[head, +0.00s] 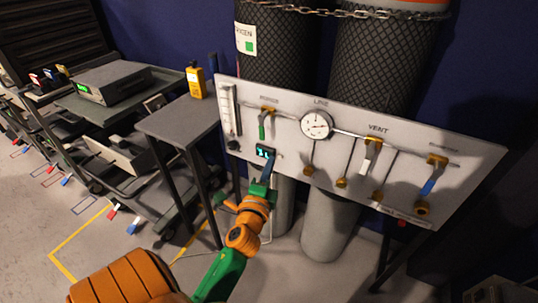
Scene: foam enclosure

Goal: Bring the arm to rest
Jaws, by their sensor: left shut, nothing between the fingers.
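My left arm comes up from the bottom of the head view in orange and green. Its gripper (265,172) is shut and empty, in front of the lower left part of the pale valve panel (345,185). The fingertips show just below a small lit display (265,152). I cannot tell whether they touch the panel. My right gripper is not in view.
The panel carries a round gauge (316,125), a green-handled valve (262,130), a white-handled vent valve (368,155) and a blue-handled valve (432,177). Chained gas cylinders (375,65) stand behind. A small table (180,120) and a cart (75,105) stand left.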

